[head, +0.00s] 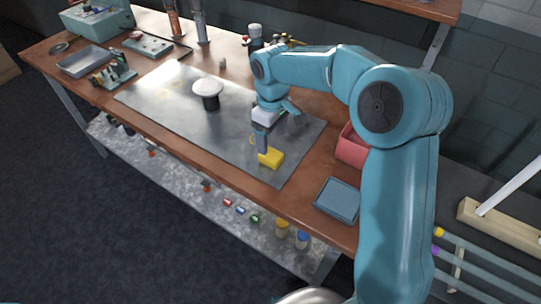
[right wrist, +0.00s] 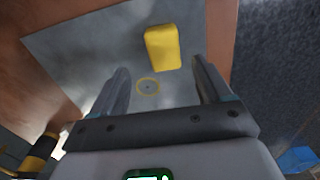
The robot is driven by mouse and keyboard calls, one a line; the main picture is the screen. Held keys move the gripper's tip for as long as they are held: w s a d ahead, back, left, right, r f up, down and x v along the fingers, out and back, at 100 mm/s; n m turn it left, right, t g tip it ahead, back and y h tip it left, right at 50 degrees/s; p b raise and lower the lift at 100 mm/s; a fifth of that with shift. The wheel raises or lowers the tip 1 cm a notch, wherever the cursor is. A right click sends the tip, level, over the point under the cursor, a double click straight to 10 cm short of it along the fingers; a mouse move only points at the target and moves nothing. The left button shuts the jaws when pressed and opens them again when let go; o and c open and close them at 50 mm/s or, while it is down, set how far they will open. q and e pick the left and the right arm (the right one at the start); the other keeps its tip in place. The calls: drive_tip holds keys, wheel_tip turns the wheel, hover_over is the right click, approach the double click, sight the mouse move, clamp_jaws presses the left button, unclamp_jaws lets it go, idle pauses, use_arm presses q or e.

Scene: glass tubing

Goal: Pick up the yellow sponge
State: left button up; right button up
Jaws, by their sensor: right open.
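The yellow sponge (head: 271,158) lies on the grey metal sheet near its front right edge in the head view. In the right wrist view the sponge (right wrist: 162,47) lies ahead of my right gripper, a little beyond the fingertips. My right gripper (head: 262,146) points down just above and beside the sponge, and the finger seen in the head view overlaps part of it. In the right wrist view the two fingers (right wrist: 160,75) stand apart with nothing between them. A yellow ring mark (right wrist: 148,86) shows on the sheet between them. My left gripper is not in view.
The grey sheet (head: 170,100) covers the middle of the wooden bench. A black stand with a white top (head: 207,92) stands on it. A blue-grey tray (head: 338,199) and a red bin (head: 351,147) sit to the right. The sheet around the sponge is clear.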

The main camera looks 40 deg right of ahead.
sight(270, 153)
drive_tip(key=shift+w+d+f, duration=0.1)
drive_tip(key=shift+f, duration=0.6)
drive_tip(key=shift+s+a+f, duration=0.2)
drive_tip(key=shift+a+f, duration=0.05)
drive_tip(key=shift+f, duration=0.2)
drive_tip(key=f, duration=0.4)
drive_tip(key=shift+w+a+f, duration=0.1)
drive_tip(key=shift+w+f, duration=0.15)
drive_tip(key=shift+f, duration=0.05)
drive_tip(key=shift+s+a+r, duration=0.1)
drive_tip(key=shift+s, duration=0.1)
drive_tip(key=shift+w, duration=0.15)
drive_tip(key=c, duration=1)
